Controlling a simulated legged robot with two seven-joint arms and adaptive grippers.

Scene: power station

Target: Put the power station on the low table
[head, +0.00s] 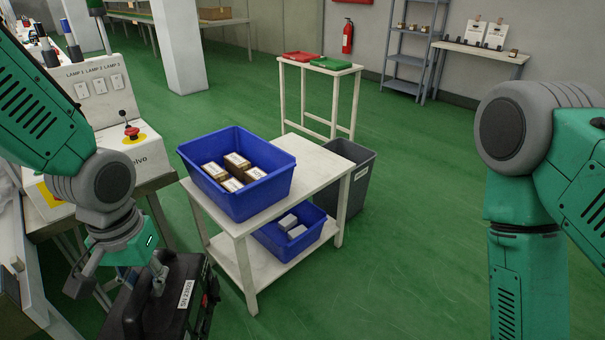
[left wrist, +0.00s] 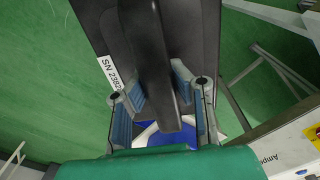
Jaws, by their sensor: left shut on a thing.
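The power station (head: 185,300) is a black case with a white serial label, at the lower left of the head view. My left gripper (head: 122,276) is above it. In the left wrist view its fingers (left wrist: 160,100) are closed around the dark handle bar (left wrist: 158,60) of the power station (left wrist: 205,35). The case's lower part is cut off in the head view, so I cannot tell what is under it. A low white table (head: 262,225) with a lower shelf stands just right of the case. My right gripper is out of view; only its arm shows.
A blue bin (head: 240,202) with several small boxes occupies the low table's left top; its right part is bare. Another blue bin (head: 268,243) sits on the shelf. A grey waste bin (head: 357,185) stands behind right. A control panel (head: 105,95) is left. Green floor is open right.

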